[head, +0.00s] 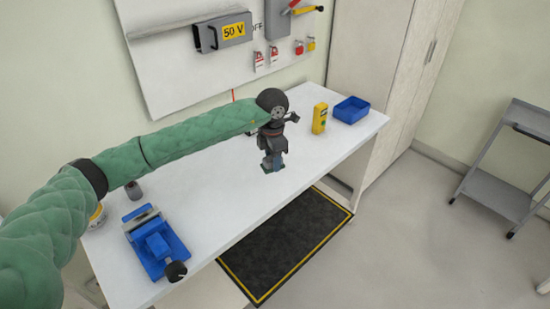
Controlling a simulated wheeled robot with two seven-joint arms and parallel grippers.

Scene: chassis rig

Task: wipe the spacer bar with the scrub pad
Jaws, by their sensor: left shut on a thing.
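My left gripper (272,160) points down over the right half of the white workbench. It is shut on a small dark green piece (273,169), which looks like the scrub pad, low at the bench top; whether it touches the bench is hard to tell. The gripper hides most of it. I cannot make out the spacer bar for certain; it may be hidden under or behind the gripper. My right gripper is not in view.
A blue vise (158,248) stands at the bench's left front. A yellow meter (320,118) and blue bin (351,109) stand at the right end. A small grey cylinder (133,190) is near the vise. A dark mat (285,245) lies on the floor in front; a grey cart (500,180) stands right.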

